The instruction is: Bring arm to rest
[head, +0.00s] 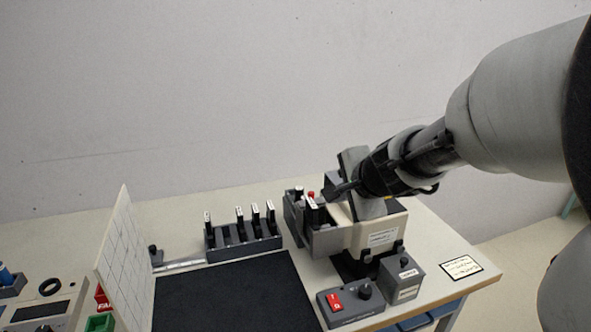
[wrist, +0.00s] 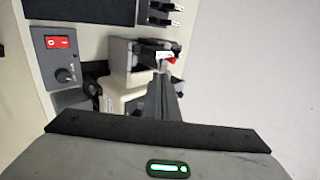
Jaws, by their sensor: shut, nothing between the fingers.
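My gripper (head: 340,192) reaches in from the right in the head view and hangs over the beige machine (head: 378,240) on the table. In the wrist view my gripper (wrist: 163,72) shows its fingers together, with nothing between them. The fingertips are close to a small labelled dark part (head: 313,212) and a red knob (head: 311,194) on the machine's grey holder. I cannot tell whether they touch. The wrist view also shows the red knob (wrist: 171,59) right by the fingertips.
A grey rack (head: 243,243) with several upright dark pieces stands left of the machine. A box with a red switch (head: 334,301) and a grey knob box (head: 402,277) stand in front. A white gridded panel (head: 124,262) rises at left. The black mat (head: 235,292) is bare.

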